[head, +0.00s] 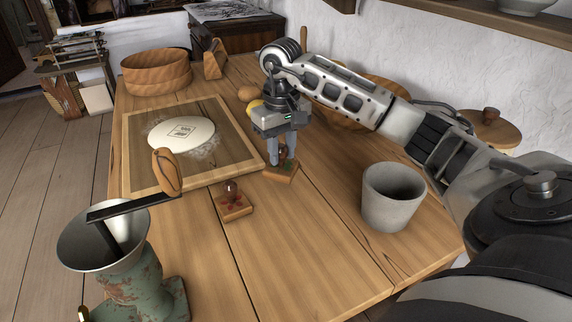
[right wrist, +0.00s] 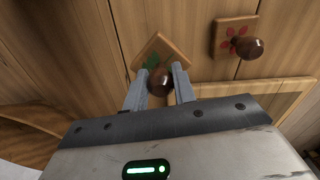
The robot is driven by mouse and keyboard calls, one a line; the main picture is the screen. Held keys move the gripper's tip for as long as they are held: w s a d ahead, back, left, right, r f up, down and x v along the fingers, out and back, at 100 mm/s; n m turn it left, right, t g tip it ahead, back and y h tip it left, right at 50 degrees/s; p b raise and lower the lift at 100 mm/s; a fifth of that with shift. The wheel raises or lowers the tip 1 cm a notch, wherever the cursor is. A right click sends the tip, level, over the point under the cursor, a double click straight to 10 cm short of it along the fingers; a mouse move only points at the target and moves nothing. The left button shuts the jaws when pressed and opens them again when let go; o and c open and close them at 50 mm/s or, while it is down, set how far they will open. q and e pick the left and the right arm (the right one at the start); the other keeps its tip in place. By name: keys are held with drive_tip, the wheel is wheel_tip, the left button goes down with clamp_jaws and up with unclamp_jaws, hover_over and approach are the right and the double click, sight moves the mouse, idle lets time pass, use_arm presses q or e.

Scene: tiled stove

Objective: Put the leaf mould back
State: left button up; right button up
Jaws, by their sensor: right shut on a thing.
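The leaf mould (head: 287,175), a small square wooden block with a green leaf mark and a dark brown knob, is at the right of the framed board in the head view. It also shows in the right wrist view (right wrist: 147,52), turned like a diamond. My right gripper (head: 283,159) points down over it, its two fingers closed on the knob (right wrist: 160,82). The block is at or close to the table top; I cannot tell whether it touches. My left gripper is not in view.
A similar mould with a red flower (head: 236,207) stands in front on the table (head: 290,245). A dough disc (head: 181,134) lies on a floured board (head: 145,181). A grey cup (head: 392,205) stands right, a green grinder (head: 135,291) front left, a round wooden box (head: 155,76) at the back.

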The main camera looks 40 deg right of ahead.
sight(286, 157)
drive_tip(key=shift+s+d+f, duration=0.15)
drive_tip(key=shift+d+f, duration=0.05)
drive_tip(key=shift+f, duration=0.1)
wheel_tip(286, 157, down, 3)
drive_tip(key=shift+s+d+f, duration=0.1)
drive_tip(key=shift+d, duration=0.05)
drive_tip(key=shift+f, duration=0.15)
drive_tip(key=shift+f, duration=0.15)
drive_tip(key=o, duration=0.9)
